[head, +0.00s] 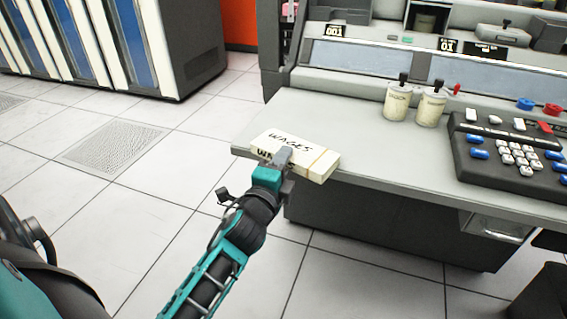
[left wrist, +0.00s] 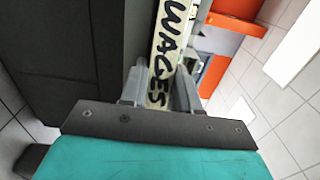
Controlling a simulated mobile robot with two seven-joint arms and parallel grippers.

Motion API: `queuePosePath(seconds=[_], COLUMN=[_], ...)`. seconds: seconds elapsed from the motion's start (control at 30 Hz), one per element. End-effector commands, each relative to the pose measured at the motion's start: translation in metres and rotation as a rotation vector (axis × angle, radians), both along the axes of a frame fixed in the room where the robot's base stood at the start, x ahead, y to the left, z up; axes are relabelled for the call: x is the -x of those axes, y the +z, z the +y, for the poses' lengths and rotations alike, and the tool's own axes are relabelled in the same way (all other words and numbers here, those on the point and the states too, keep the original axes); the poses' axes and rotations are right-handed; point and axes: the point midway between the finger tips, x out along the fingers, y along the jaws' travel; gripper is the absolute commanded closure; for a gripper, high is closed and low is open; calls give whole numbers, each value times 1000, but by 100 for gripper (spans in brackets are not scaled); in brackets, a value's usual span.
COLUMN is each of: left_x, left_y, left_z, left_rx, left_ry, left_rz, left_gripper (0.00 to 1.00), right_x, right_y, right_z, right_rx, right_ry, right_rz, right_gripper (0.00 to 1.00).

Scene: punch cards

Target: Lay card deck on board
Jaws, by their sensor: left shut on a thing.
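The card deck (head: 318,163) is a cream block marked "WAGES" on its top and its near side. It lies at the left end of the grey board (head: 400,172), the flat desk surface of the console, near its front left corner. My left gripper (head: 284,157) is shut on the card deck from the near side. In the left wrist view the lettered side of the card deck (left wrist: 165,65) shows between the two fingers of my left gripper (left wrist: 160,88). Whether the deck's underside touches the board is hidden. My right gripper is not in view.
Two cream jars (head: 398,103) with dark tops stand farther back on the board. A dark keypad panel (head: 515,155) with white and blue keys is at the right. Tall cabinets (head: 130,45) stand at the back left. The board between deck and keypad is clear.

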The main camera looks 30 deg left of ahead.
Motion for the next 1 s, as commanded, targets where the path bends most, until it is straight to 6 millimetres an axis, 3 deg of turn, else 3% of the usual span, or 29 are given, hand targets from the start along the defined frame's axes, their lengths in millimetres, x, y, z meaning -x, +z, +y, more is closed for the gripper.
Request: queuePosePath(seconds=[0.3,0.6,1.0], left_x=[0,2,57], left_y=[-1,2,0], left_z=[0,-1,-13], left_rx=[0,0,3], left_ry=[0,0,1], left_rz=[1,1,3], left_gripper=[44,44,44], right_x=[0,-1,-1], right_y=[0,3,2], right_z=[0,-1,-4], right_rx=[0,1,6], right_ry=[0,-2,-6], right_rz=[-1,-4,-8], right_gripper=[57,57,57])
